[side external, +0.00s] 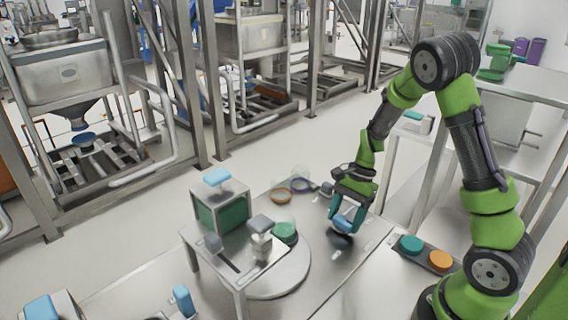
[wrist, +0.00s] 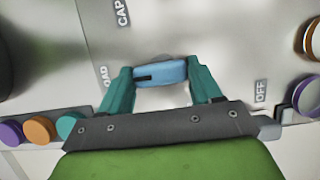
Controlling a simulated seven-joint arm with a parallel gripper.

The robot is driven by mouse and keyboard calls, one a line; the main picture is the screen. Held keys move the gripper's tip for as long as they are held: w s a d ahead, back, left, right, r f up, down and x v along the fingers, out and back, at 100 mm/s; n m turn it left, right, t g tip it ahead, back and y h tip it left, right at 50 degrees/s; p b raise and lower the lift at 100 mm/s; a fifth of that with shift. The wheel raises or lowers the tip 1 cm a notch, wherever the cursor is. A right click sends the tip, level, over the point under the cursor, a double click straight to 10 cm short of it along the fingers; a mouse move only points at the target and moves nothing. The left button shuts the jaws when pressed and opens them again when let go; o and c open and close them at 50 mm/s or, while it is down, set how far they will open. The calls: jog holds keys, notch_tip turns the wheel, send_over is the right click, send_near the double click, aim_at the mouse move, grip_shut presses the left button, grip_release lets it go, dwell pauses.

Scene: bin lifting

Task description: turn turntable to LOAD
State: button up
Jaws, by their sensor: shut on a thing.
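My gripper (side external: 346,219) is low over the metal table, shut on a blue knob (wrist: 160,71). In the wrist view the teal fingers press on the knob's two ends. A black pointer mark sits on the knob's left part, on the side of a partly hidden label (wrist: 105,76) reading "OAD". An "OFF" label (wrist: 261,91) is to the right, and a label starting "CAP" (wrist: 122,12) is at the upper left. In the side view a round grey disc (side external: 290,278), which looks like the turntable, lies left of my gripper, partly under a small raised metal stand.
The metal stand (side external: 212,252) carries a green-sided box (side external: 222,213) and small grey parts. A green round piece (side external: 285,232) is near the disc. Teal (side external: 411,244) and orange (side external: 440,260) buttons are to the right. Clear rings (side external: 282,195) are behind.

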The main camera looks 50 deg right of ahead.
jog(key=o, duration=1.1)
jog(key=shift+c, duration=0.2)
jog(key=v, duration=1.7)
jog(key=s+a+r+n+t+h, duration=0.1)
jog(key=s+a+r+n+t, duration=0.2)
jog(key=a+n, duration=0.4)
jog(key=s+a+r+n+t+h, duration=0.1)
jog(key=s+a+r+n+t, duration=0.2)
jog(key=s+a+n, duration=0.3)
jog(key=a+n+t, duration=0.1)
jog(key=a, duration=0.4)
jog(key=shift+h, duration=0.3)
